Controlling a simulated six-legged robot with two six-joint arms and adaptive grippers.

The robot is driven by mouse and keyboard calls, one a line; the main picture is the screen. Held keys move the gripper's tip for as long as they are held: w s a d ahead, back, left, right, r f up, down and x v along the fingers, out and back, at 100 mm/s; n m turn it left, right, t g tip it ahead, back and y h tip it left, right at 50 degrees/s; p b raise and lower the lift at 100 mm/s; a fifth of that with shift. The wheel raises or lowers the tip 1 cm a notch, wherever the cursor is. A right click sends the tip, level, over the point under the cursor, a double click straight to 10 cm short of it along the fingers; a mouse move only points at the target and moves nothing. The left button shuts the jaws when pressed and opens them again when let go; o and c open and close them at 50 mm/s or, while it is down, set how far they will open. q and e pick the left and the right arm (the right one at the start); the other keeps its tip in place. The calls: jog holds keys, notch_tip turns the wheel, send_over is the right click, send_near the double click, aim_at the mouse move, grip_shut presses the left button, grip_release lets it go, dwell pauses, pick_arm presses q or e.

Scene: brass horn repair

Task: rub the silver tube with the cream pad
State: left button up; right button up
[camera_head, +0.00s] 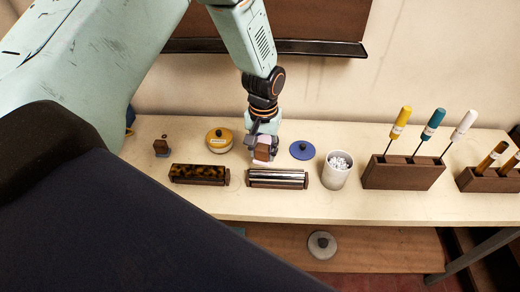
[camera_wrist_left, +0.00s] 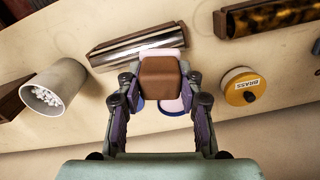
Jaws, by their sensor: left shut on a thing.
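The silver tube (camera_head: 278,175) lies along a dark wooden holder on the bench, and it also shows in the left wrist view (camera_wrist_left: 130,50). My left gripper (camera_head: 263,143) is shut on the brown handle block of the cream pad (camera_head: 262,156). In the left wrist view the block (camera_wrist_left: 160,78) sits between the fingers, with the pad's pale edge (camera_wrist_left: 170,52) showing beyond it. The pad is just behind the tube in the head view and overlaps its end in the wrist view. I cannot tell whether they touch. My right gripper is not in view.
A tortoiseshell tube (camera_head: 200,171) lies left of the silver one. A yellow tin (camera_head: 219,139), a blue lid (camera_head: 303,150) and a white cup (camera_head: 337,170) stand close by. A small brown block (camera_head: 161,147) is farther left. A screwdriver rack (camera_head: 402,174) stands right.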

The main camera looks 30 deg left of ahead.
pick_arm(q)
notch_tip(320, 180, up, 2)
jog(key=shift+w+p, duration=0.15)
jog(key=shift+p, duration=0.5)
jog(key=shift+a+r, duration=0.2)
jog(key=shift+r, duration=0.45)
jog(key=shift+s+r, duration=0.2)
jog(key=shift+r, duration=0.05)
jog(key=shift+s+r, duration=0.1)
jog(key=shift+r, duration=0.05)
jog(key=shift+d, duration=0.1)
jog(key=shift+w, duration=0.25)
